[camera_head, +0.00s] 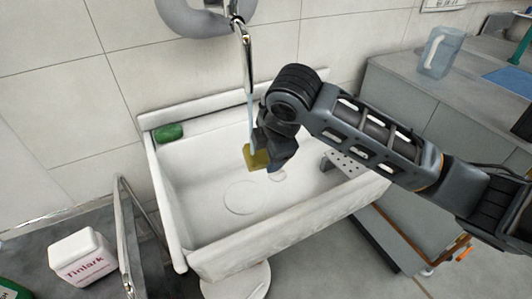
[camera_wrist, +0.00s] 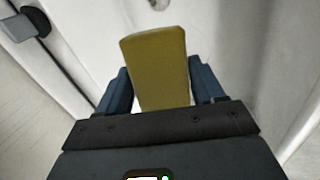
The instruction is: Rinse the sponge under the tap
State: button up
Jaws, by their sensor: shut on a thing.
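The yellow sponge (camera_head: 256,157) is in my gripper (camera_head: 268,150), above the white sink basin (camera_head: 205,160). In the wrist view the sponge (camera_wrist: 158,70) stands out between the two blue-grey fingers of my gripper (camera_wrist: 160,88). The metal tap (camera_head: 246,50) comes down from the wall above the basin. A thin pale blue stream (camera_head: 250,108) shows below its spout and runs down to my gripper. Where the stream meets the gripper or sponge is hidden.
A green block (camera_head: 168,132) lies on the sink's back left ledge. A white "Tinlark" container (camera_head: 83,257) stands at the lower left, beside a metal rail (camera_head: 125,235). A clear jug (camera_head: 440,52) stands on the right counter (camera_head: 415,78).

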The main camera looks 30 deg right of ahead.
jog(key=shift+s, duration=0.1)
jog(key=s+d+b, duration=0.2)
jog(key=s, duration=0.5)
jog(key=shift+s+d, duration=0.2)
jog(key=shift+r, duration=0.1)
dwell(1.1)
